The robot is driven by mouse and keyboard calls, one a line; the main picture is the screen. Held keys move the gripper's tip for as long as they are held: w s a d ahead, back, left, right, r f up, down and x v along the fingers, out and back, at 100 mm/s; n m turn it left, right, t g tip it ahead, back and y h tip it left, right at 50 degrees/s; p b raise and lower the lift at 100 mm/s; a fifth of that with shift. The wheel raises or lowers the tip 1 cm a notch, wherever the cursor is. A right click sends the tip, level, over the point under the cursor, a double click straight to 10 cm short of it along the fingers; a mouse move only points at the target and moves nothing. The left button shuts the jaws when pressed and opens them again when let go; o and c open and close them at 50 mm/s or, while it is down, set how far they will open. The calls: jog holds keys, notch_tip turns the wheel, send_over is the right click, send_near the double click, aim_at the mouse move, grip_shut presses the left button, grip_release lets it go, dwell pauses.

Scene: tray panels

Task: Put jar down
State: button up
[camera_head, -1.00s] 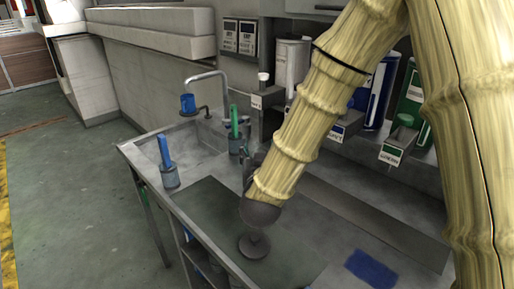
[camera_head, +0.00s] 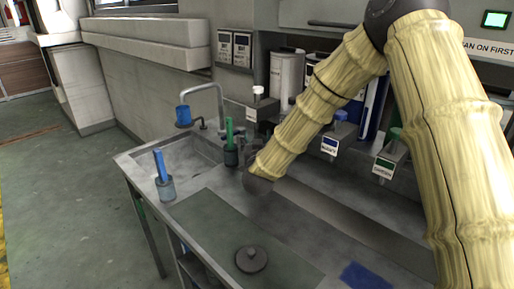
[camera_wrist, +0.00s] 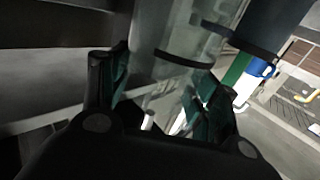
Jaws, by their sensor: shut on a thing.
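My gripper (camera_wrist: 160,95) has its two green-padded fingers around a clear jar (camera_wrist: 172,35) with a dark band in the wrist view. The jar stands out beyond the fingers, and part of it runs off the top of the picture. In the head view my arm's end (camera_head: 258,182) is over the back of the metal counter (camera_head: 325,255); the fingers and jar are mostly hidden there. A dark round lid with a knob (camera_head: 251,260) lies on the dark green mat (camera_head: 215,225) at the counter's front.
A blue-handled brush (camera_head: 160,165) and a green-handled one (camera_head: 229,130) stand in holders by the sink (camera_head: 190,152) and tap (camera_head: 220,95). Labelled dispensers (camera_head: 335,140) line the back. A blue cloth (camera_head: 365,276) lies front right. Most of the mat is clear.

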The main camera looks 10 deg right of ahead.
jog(key=shift+w+f, duration=0.15)
jog(key=shift+f, duration=1.55)
jog(key=shift+f, duration=0.1)
jog(key=o, duration=1.7)
jog(key=shift+p, duration=0.3)
jog(key=s, duration=0.4)
jog(key=s+a+b, duration=0.1)
jog(key=s, duration=0.3)
jog(key=s+a+b, duration=0.1)
jog(key=s, duration=0.3)
jog(key=shift+a, duration=0.2)
